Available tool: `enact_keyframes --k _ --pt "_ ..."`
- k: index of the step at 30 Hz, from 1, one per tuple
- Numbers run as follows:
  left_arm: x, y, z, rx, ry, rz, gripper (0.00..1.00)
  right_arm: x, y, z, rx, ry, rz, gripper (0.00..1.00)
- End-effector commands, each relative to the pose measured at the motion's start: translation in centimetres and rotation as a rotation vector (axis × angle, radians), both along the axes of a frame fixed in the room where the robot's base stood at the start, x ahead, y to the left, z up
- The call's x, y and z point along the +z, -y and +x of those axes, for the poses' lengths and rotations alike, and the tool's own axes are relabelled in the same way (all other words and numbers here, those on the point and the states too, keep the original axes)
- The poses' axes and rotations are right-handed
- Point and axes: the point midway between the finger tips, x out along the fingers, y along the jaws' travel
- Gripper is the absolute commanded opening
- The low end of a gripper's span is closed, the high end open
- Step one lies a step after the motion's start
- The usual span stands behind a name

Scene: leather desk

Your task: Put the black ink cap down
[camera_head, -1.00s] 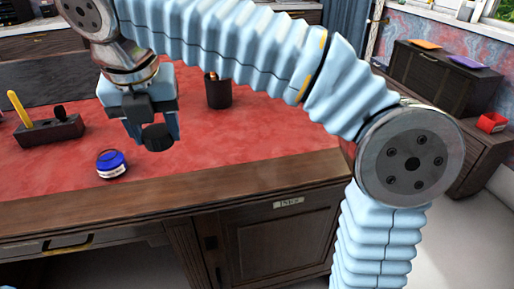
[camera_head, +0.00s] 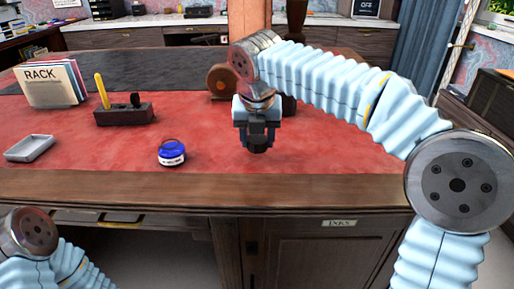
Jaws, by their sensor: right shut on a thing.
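My right gripper (camera_head: 258,141) points down over the red desk top (camera_head: 210,125) and is shut on the black ink cap (camera_head: 257,149). The cap is small, dark and partly hidden by the fingers. I cannot tell whether it touches the desk. A round blue ink bottle (camera_head: 171,153) with a white label stands on the desk to the left of the gripper, near the front edge. The cap is apart from it. My left arm shows only at the lower left corner; its gripper is out of view.
A dark pen holder (camera_head: 124,115) with a yellow pen stands behind the bottle. A grey tray (camera_head: 31,148) and a file rack (camera_head: 50,84) are at the left. A brown round object (camera_head: 221,82) stands behind the gripper. The desk between bottle and gripper is clear.

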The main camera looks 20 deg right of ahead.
Motion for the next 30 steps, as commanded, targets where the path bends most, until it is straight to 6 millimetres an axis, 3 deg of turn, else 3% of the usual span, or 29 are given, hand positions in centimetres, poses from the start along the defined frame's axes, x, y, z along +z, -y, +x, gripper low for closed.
enact_keyframes --k 1,4,16,17,21,30 --pt "-0.5 0.0 0.0 0.000 0.000 0.000 0.43 -1.3 -0.1 -0.2 0.003 -0.002 -0.001 0.22" --pt "-0.6 0.0 0.0 0.001 -0.001 0.001 0.43 -2.4 -0.1 -0.2 0.002 -0.002 -0.001 0.22" --pt "-0.7 0.0 0.0 0.001 0.000 0.001 0.43 -2.9 -0.1 -0.2 0.001 0.000 0.001 0.22" --pt "-0.7 0.0 0.0 0.001 0.000 0.001 0.43 -2.9 -0.2 -0.2 0.001 0.000 0.001 0.52" --pt "-0.7 0.0 0.0 0.001 0.000 0.001 0.43 -2.9 -0.2 -0.2 0.001 0.000 0.001 0.73" --pt "-0.6 0.0 0.0 0.001 0.000 0.001 0.43 -2.7 -0.2 -0.2 0.001 0.000 0.001 0.76"
